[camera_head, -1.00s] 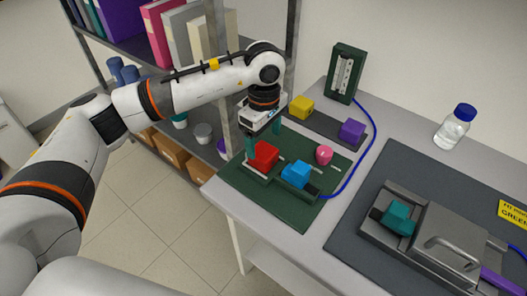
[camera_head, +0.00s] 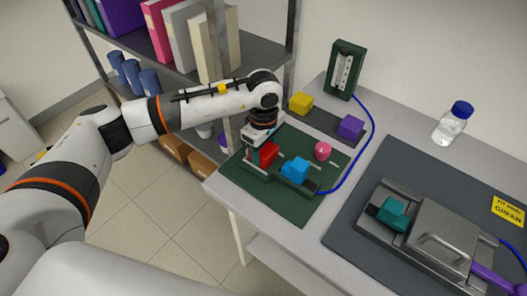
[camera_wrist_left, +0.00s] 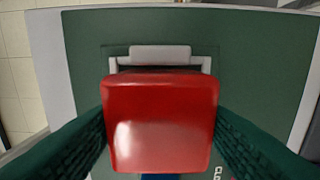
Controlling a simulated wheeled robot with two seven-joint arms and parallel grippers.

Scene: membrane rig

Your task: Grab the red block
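The red block (camera_head: 263,155) stands in a dark fixture on the green mat (camera_head: 300,209), near the table's left corner. My left gripper (camera_head: 262,152) is down over it, pointing downward. In the left wrist view the red block (camera_wrist_left: 161,122) fills the middle. One dark green finger lies on each side, close against the block's sides; I cannot tell whether they press on it. The fingertips are hidden beside the block. The block shows no lift from its place. My right gripper is in neither view.
A blue block (camera_head: 295,169) and a pink piece (camera_head: 322,151) are close by on the mat. Yellow (camera_head: 301,102) and purple (camera_head: 351,127) blocks sit behind. A gauge (camera_head: 344,70) with a blue cable, a bottle (camera_head: 453,124) and a metal rig (camera_head: 430,232) stand further off.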

